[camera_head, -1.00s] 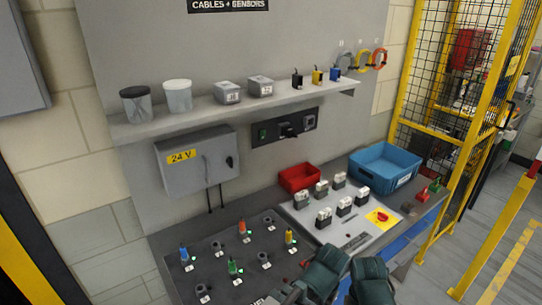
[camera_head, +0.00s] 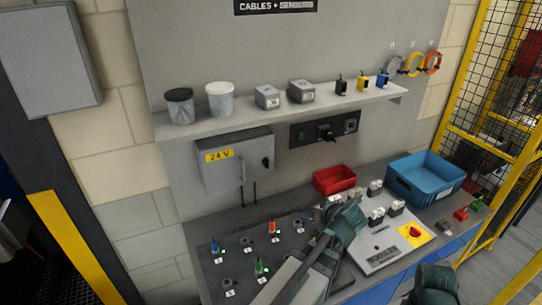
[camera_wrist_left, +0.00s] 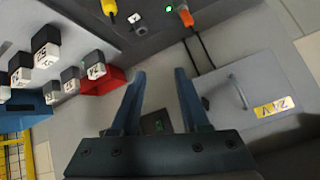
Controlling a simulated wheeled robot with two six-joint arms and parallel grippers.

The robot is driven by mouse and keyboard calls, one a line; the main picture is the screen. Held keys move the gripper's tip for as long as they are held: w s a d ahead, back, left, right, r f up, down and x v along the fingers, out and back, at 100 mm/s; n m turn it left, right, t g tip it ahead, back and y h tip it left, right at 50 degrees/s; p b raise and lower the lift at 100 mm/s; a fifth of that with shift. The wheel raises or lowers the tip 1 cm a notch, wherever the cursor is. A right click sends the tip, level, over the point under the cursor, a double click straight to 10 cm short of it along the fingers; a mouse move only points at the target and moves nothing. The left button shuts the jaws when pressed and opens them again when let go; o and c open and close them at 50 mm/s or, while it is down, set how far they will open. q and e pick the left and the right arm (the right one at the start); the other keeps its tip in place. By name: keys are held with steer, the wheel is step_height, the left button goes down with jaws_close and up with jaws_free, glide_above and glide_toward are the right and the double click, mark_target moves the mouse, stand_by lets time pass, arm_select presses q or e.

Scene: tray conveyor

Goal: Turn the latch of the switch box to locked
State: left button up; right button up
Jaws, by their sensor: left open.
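The switch box (camera_head: 230,170) is a grey wall box under the shelf with a yellow "24 V" label. Its small black latch (camera_head: 265,162) is on the right of the door, beside a grey bar handle (camera_head: 242,172). The latch's exact angle is too small to tell. In the left wrist view the box (camera_wrist_left: 265,75) is at the right, upside down. My left gripper (camera_wrist_left: 161,75) is open and empty, its fingers apart from the box. In the head view my left arm reaches over the worktop, right of and below the box. My right gripper is not visible.
A switch panel (camera_head: 325,130) is on the wall right of the box, and a shelf (camera_head: 240,113) with jars and small boxes is above. A red bin (camera_head: 334,181), a blue bin (camera_head: 425,178) and several connectors stand on the worktop. Two dark cables hang below the box.

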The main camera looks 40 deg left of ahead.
mark_target(268, 161)
arm_select(q)
steer(key=w+a+r+n+t+y+p, duration=0.1)
steer(key=w+a+r+n+y+p, duration=0.25)
steer(key=a+r, duration=0.85)
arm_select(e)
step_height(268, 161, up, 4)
arm_select(q)
steer(key=shift+n, duration=0.55)
steer(key=b+x, duration=0.1)
steer(key=x, duration=0.3)
steer(key=b+x, duration=0.2)
steer(key=x, duration=0.2)
steer(key=s+b+x, duration=0.1)
steer(key=b+x, duration=0.1)
steer(key=x, duration=0.3)
steer(key=shift+a+f, duration=0.15)
steer(key=shift+f, duration=0.2)
steer(key=shift+w+a+f+b, duration=0.15)
steer(key=shift+w+a+b, duration=0.2)
steer(key=shift+a, duration=0.2)
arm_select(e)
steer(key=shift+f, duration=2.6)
arm_select(q)
steer(key=shift+s, duration=0.1)
jaws_close()
